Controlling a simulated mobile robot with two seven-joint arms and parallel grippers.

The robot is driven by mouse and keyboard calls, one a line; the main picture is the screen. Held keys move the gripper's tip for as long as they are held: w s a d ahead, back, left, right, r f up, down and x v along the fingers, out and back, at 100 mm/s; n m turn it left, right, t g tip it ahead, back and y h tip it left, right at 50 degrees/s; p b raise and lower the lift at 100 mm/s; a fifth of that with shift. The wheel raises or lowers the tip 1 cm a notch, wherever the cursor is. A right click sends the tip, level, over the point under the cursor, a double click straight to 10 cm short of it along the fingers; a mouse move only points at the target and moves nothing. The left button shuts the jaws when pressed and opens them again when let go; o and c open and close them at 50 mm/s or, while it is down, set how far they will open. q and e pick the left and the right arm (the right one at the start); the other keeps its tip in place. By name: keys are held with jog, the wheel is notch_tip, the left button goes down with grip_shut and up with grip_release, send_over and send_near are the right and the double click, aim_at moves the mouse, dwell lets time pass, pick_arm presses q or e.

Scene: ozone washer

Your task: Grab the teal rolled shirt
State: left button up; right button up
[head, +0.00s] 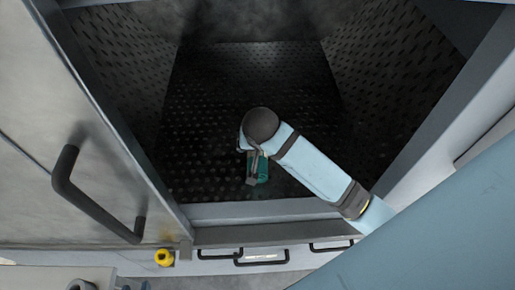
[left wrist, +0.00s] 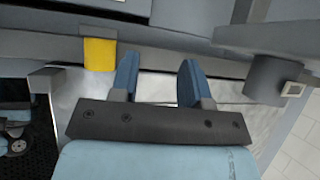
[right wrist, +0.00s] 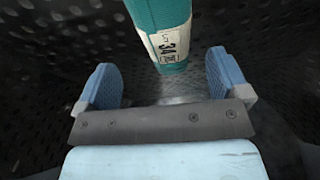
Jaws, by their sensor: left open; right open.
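The teal rolled shirt (head: 263,170) lies in the dark washer chamber, near its front edge, partly hidden by my right arm in the head view. In the right wrist view the shirt (right wrist: 160,15) is a teal roll with a white label reading 34. My right gripper (right wrist: 160,68) is open and empty, with the roll's end ahead of and between its fingertips. In the head view that gripper (head: 252,168) is mostly hidden by its wrist. My left gripper (left wrist: 157,66) is open and empty outside the chamber, near a yellow part; I cannot clearly make it out in the head view.
The chamber has a perforated dark floor (head: 215,120) and sloping side walls. A metal door with a black handle (head: 95,200) stands at left.

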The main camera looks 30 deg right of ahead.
jog(key=x, duration=0.2)
jog(key=p+x, duration=0.1)
jog(key=x, duration=0.5)
jog(key=shift+w+a, duration=0.2)
jog(key=shift+w, duration=0.15)
jog(key=shift+r, duration=0.1)
jog(key=c, duration=1.1)
